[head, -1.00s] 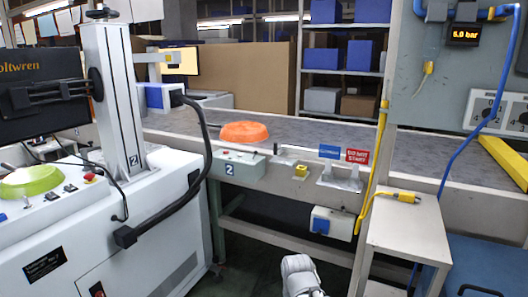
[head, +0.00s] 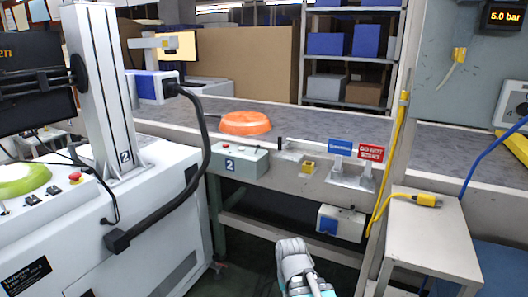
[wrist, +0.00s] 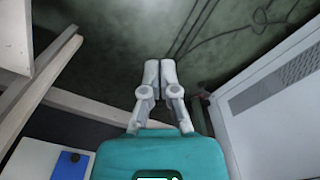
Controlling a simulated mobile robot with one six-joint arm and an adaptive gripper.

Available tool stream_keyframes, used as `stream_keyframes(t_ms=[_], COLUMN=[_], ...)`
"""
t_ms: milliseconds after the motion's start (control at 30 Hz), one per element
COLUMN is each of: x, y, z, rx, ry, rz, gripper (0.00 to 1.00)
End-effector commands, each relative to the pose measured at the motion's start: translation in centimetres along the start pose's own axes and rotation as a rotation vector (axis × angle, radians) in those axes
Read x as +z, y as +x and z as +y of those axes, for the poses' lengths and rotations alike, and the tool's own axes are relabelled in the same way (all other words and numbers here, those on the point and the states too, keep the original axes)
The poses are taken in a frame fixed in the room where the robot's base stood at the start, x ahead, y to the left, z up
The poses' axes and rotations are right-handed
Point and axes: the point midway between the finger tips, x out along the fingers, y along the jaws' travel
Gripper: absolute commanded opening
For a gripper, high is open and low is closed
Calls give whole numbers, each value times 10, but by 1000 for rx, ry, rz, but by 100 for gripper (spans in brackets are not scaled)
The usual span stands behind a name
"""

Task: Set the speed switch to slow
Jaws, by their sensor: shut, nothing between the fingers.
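A grey-green control box (head: 240,162) marked 2 is fixed to the front edge of the conveyor. My gripper (head: 291,246) is low in front of the conveyor, apart from the box. In the wrist view my gripper (wrist: 160,72) is shut and empty, over the dark floor.
Blue and red signs (head: 371,153) stand on the rail. A white machine (head: 150,220) with a black hose is at left. A small table (head: 425,215) with a yellow connector is at right.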

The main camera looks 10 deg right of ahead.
Motion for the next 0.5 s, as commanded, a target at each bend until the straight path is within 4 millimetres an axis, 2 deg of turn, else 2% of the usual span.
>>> stream_keyframes(t_ms=[267, 367, 500], x=[-10, -26, -60], y=[-2, -5, -12], z=[-1, -7, -9], rx=[-3, -11, -38], ry=[31, 79, 195], rz=[34, 86, 204], gripper=[0, 0, 0])
